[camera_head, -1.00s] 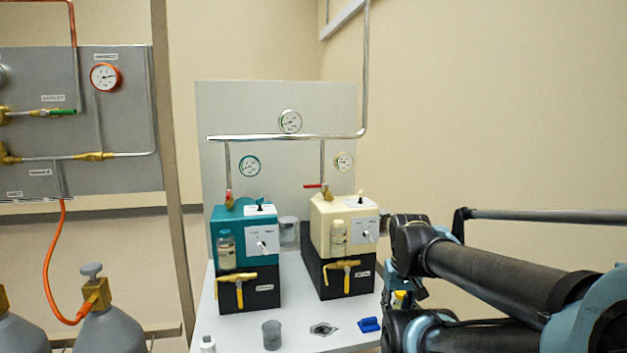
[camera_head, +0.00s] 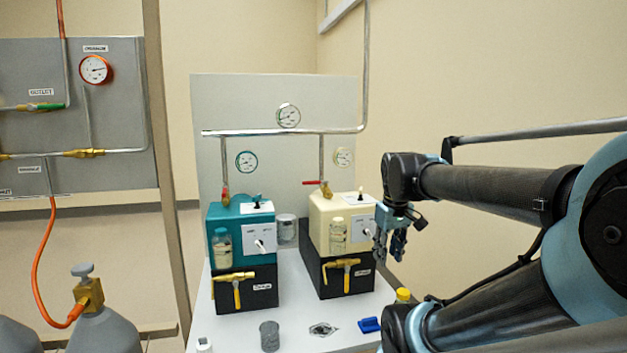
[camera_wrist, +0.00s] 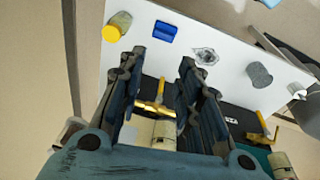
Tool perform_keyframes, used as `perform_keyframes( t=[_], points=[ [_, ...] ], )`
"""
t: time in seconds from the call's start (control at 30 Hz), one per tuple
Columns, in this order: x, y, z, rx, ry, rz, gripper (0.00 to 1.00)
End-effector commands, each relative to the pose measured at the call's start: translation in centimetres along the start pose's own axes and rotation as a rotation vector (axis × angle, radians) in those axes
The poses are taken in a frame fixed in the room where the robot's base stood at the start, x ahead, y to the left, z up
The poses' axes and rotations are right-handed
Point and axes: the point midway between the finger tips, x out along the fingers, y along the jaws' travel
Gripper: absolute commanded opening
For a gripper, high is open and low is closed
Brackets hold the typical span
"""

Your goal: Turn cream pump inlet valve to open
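The cream pump (camera_head: 325,208) stands on a black base on the white bench. A red-handled valve (camera_head: 313,183) sits on the pipe entering its top, with the handle lying crosswise, pointing left. A brass valve with a yellow T-handle (camera_head: 343,263) is on the front of the base; it also shows between my fingers in the wrist view (camera_wrist: 154,107). I cannot read which valve is marked inlet. My gripper (camera_head: 391,247) hangs just right of the cream pump, fingers pointing down, open and empty. In the wrist view my gripper (camera_wrist: 158,75) has its fingers well apart.
The teal pump (camera_head: 230,225) stands left of the cream one with similar valves. A grey cylinder (camera_head: 269,336), a metal piece (camera_head: 322,329), a blue block (camera_head: 369,325) and a yellow-capped container (camera_head: 403,294) are along the bench front. A pipe (camera_head: 280,132) runs above the pumps.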

Motion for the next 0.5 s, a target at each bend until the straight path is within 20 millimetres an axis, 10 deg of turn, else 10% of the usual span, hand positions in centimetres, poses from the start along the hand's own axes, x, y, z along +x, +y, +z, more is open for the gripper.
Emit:
perform_keyframes(
  t=[0.5],
  points=[
    [-14.5,-0.1,-20.6,-0.711,0.014,-0.019,0.32]
  ],
)
